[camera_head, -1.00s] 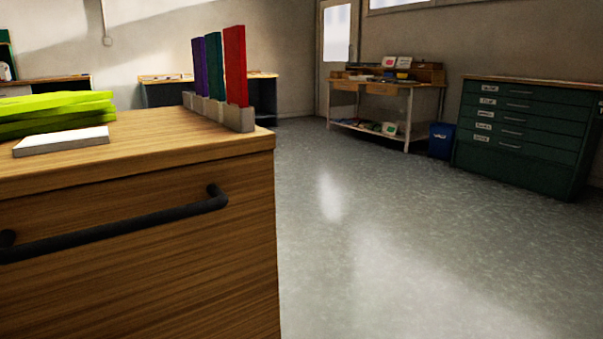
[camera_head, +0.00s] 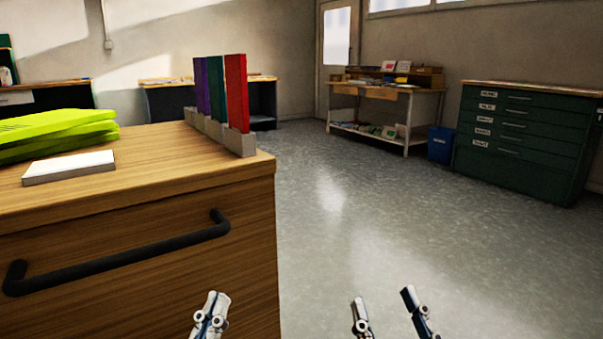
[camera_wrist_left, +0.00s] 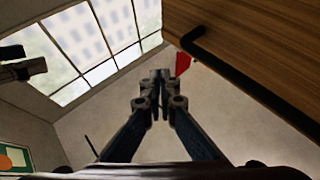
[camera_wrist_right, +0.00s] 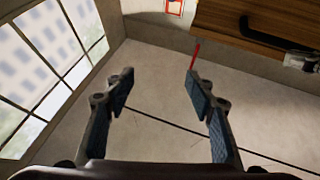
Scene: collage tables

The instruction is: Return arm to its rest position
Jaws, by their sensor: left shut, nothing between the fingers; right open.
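My left gripper (camera_head: 212,312) shows at the bottom of the head view, in front of the wooden drawer cabinet (camera_head: 120,215). Its fingers are together with nothing between them, as the left wrist view (camera_wrist_left: 161,76) also shows. My right gripper (camera_head: 385,302) is to the right of it, over the open floor. Its two fingers stand apart and empty, also in the right wrist view (camera_wrist_right: 158,78). Both grippers point upward and touch nothing that I can see. The arms behind them are mostly out of the head view.
The cabinet's black handle (camera_head: 120,258) is close to my left gripper. On its top are green sheets (camera_head: 55,130), a white block (camera_head: 68,167) and upright coloured boards in a grey holder (camera_head: 240,143). Grey floor (camera_head: 400,220) is clear to the right, up to a green drawer cabinet (camera_head: 525,145).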

